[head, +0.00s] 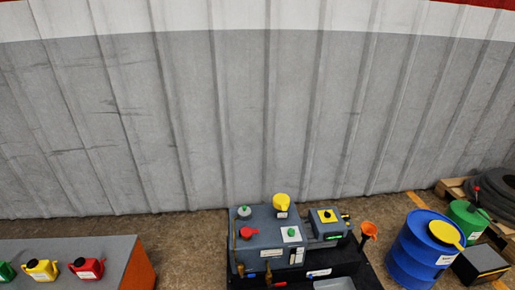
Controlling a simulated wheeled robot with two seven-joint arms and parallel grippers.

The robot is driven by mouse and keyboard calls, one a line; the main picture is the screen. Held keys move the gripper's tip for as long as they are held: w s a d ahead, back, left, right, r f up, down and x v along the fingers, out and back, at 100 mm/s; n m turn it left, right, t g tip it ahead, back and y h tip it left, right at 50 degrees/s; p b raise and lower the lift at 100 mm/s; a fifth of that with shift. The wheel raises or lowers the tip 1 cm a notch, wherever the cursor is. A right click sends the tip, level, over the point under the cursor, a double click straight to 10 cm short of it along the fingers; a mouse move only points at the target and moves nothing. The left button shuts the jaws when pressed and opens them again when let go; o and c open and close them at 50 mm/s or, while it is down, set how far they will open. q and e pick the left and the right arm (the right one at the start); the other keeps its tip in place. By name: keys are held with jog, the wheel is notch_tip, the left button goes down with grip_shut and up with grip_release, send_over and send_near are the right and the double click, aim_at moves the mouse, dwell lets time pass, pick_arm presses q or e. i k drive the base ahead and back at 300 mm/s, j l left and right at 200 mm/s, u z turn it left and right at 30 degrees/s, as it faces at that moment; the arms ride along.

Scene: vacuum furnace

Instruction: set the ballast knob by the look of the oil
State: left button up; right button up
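A grey vacuum pump (262,245) stands on a black base at the bottom middle of the head view. Its top carries a grey part with a green centre (244,211), a red cap or knob (249,232), a yellow cap (281,203) and a small green knob on a white plate (291,233). A grey box with a yellow knob (325,214) adjoins it on the right. I cannot tell which of these is the ballast knob or how it is set. The oil and its colour cannot be made out. Neither of my grippers is in view.
A grey-topped bench (95,248) at lower left holds green, yellow (42,269) and red (87,268) jugs. Right of the pump are an orange funnel (369,229), a blue drum (408,255) and a green can (467,217). A corrugated wall (200,120) stands behind. Floor shows between bench and pump.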

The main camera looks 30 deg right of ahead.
aim_at(291, 231)
jog(key=i+l+z, duration=0.1)
jog(key=z, duration=1.3)
jog(key=i+l, duration=0.05)
jog(key=l, duration=0.05)
